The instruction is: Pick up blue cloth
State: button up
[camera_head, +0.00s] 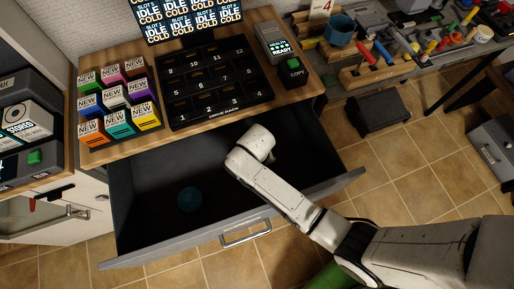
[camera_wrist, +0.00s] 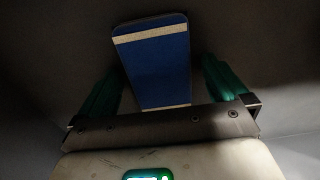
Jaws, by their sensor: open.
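The blue cloth (camera_wrist: 155,68) shows in the wrist view as a flat blue rectangle with a pale band near its far end and another near its close end. It lies on a dark surface. My gripper (camera_wrist: 163,72) is open, with one green finger on each side of the cloth. I cannot tell how far above the cloth the fingertips are. In the head view my arm reaches into the open drawer (camera_head: 125,205). There my wrist hides the fingers, and I cannot make out the cloth.
A dim round blue thing (camera_head: 190,199) lies in the drawer, left of my arm. The drawer's front wall with its handle (camera_head: 245,232) stands nearest. Above are colourful boxes (camera_head: 118,98) and a black numbered rack (camera_head: 215,85) on the wooden counter. A tool bench (camera_head: 385,60) stands right.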

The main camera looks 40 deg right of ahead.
jog(key=c, duration=1.1)
jog(key=shift+o, duration=0.2)
notch_tip(320, 180, up, 10)
jog(key=shift+p, duration=0.45)
